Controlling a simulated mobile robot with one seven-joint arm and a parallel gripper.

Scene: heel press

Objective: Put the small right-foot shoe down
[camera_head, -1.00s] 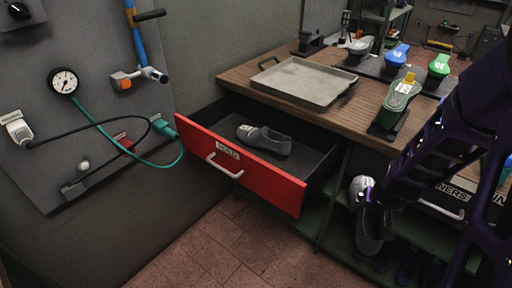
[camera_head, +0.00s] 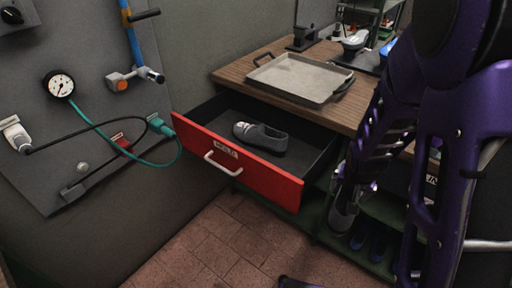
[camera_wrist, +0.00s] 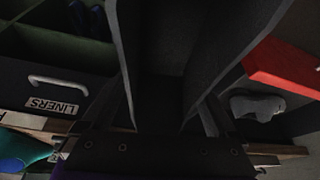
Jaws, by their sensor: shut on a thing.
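My gripper (camera_head: 352,192) hangs at the right of the head view, in front of the green shelf under the bench. It is shut on a dark grey shoe (camera_head: 342,217), which hangs below it and is partly hidden by my arm.
A grey metal tray (camera_head: 300,78) sits on the wooden bench (camera_head: 228,75) above the drawer. Dark blue shoes (camera_head: 377,246) stand on the low shelf. A LINERS drawer (camera_wrist: 50,88) shows in the wrist view. A gauge panel (camera_head: 90,130) is at left. The drawer has bare floor around its shoe.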

